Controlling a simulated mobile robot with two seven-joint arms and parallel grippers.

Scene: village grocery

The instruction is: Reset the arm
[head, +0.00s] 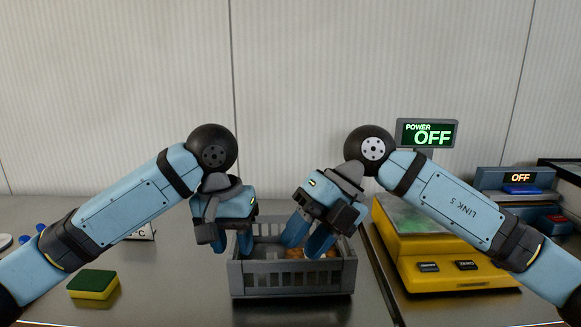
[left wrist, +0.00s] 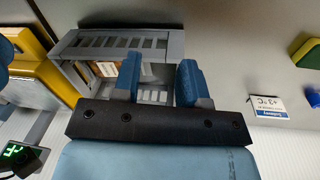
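My left gripper (head: 232,243) points down at the left rear side of a grey slatted crate (head: 292,279). In the left wrist view its two blue fingers stand apart, and the gap (left wrist: 158,72) between them shows only the crate (left wrist: 118,38) beyond. My right gripper (head: 304,246) tilts down over the crate, its fingers spread, with no held thing visible between them. Both arms are bent with the elbows out to the sides. How deep the right fingertips reach into the crate is hard to tell.
Orange-brown items (head: 296,253) lie in the crate, partly hidden. A yellow scale (head: 440,272) with an OFF display (head: 428,134) stands right. A green-yellow sponge (head: 94,285) lies front left. A small white card (head: 142,232) stands behind the left arm. The counter between sponge and crate is clear.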

